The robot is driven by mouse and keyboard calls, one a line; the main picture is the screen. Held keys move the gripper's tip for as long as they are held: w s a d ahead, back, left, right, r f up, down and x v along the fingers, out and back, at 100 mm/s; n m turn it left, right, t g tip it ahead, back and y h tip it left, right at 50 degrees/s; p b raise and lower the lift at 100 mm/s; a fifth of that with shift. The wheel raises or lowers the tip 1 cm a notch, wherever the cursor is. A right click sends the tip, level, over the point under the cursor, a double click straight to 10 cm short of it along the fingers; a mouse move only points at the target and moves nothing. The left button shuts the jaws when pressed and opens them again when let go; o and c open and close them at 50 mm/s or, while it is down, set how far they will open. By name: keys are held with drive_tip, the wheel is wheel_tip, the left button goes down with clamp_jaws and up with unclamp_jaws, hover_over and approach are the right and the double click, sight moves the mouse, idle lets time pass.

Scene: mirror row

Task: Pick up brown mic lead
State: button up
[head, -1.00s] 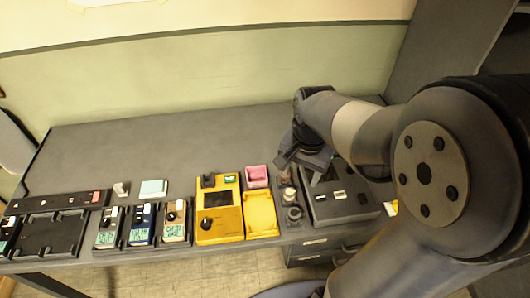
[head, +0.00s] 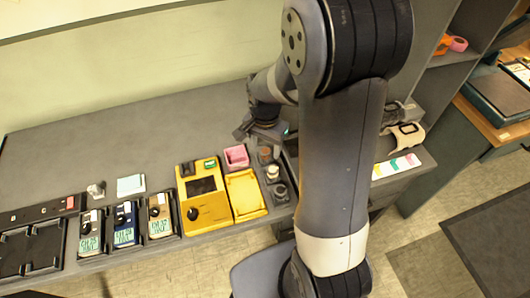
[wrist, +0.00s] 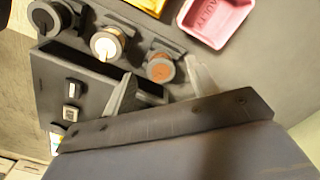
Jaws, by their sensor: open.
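The brown mic lead (wrist: 160,70) is a small round coil with a brown top in a dark holder, at the end of a short row. In the head view its brown top (head: 265,153) shows just in front of my gripper (head: 264,132). In the wrist view my gripper (wrist: 160,67) is open, one finger on each side of the brown lead in the picture; I cannot tell how far above it they are. A cream-topped coil (wrist: 106,43) and a black-topped coil (wrist: 46,18) stand beside it.
A pink tray (wrist: 232,32) marked "FAULTY" and a yellow tray (head: 245,196) lie close by. A dark case (wrist: 58,85) sits on the row's other side. A yellow tester (head: 203,203) and several handheld meters stand left. The table's back left is clear.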

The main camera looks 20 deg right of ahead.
drive_tip(key=shift+f, duration=1.4)
drive_tip(key=shift+c, duration=0.2)
drive_tip(key=c, duration=1.1)
drive_tip(key=shift+r, duration=0.15)
